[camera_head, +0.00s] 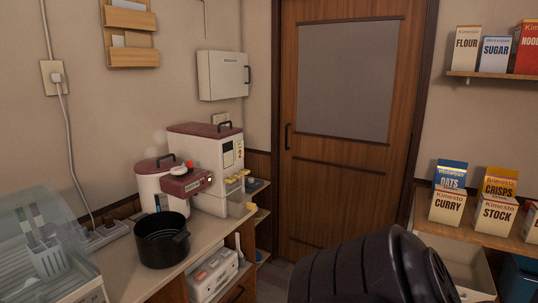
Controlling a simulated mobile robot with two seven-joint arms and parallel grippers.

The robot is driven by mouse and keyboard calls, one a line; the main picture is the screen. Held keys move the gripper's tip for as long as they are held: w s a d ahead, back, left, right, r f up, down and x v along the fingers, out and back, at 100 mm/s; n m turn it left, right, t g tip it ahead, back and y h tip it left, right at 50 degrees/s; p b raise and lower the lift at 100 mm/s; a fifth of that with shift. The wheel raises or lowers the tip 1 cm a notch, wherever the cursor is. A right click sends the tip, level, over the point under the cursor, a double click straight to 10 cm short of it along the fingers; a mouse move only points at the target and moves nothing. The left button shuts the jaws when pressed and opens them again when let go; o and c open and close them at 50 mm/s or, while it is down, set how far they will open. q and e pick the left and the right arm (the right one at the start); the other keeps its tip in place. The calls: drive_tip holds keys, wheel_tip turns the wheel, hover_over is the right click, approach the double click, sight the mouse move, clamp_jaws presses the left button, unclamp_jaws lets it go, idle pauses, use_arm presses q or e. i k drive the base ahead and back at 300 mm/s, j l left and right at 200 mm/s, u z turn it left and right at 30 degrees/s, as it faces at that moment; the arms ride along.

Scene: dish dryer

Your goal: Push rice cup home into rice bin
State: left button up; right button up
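The rice bin (207,150) looks to be the tall white unit with a dark red top and black handle, standing on the left counter near the corner. A pale translucent cup (241,206) shows low at its front right, below small yellow levers. It appears to be the rice cup, and it seems to stick out from the bin. I cannot tell how far it is inserted. Neither gripper is in view. A dark arm link of mine fills the lower right of centre.
A dark pot (162,240) stands on the counter in front of a white canister (150,185) and a red-topped device (187,182). A dish dryer (45,260) is at far left. A door (340,140) is behind. Boxes stand on the right shelf (480,230).

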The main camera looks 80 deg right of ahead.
sight(242, 206)
drive_tip(key=z, duration=2.25)
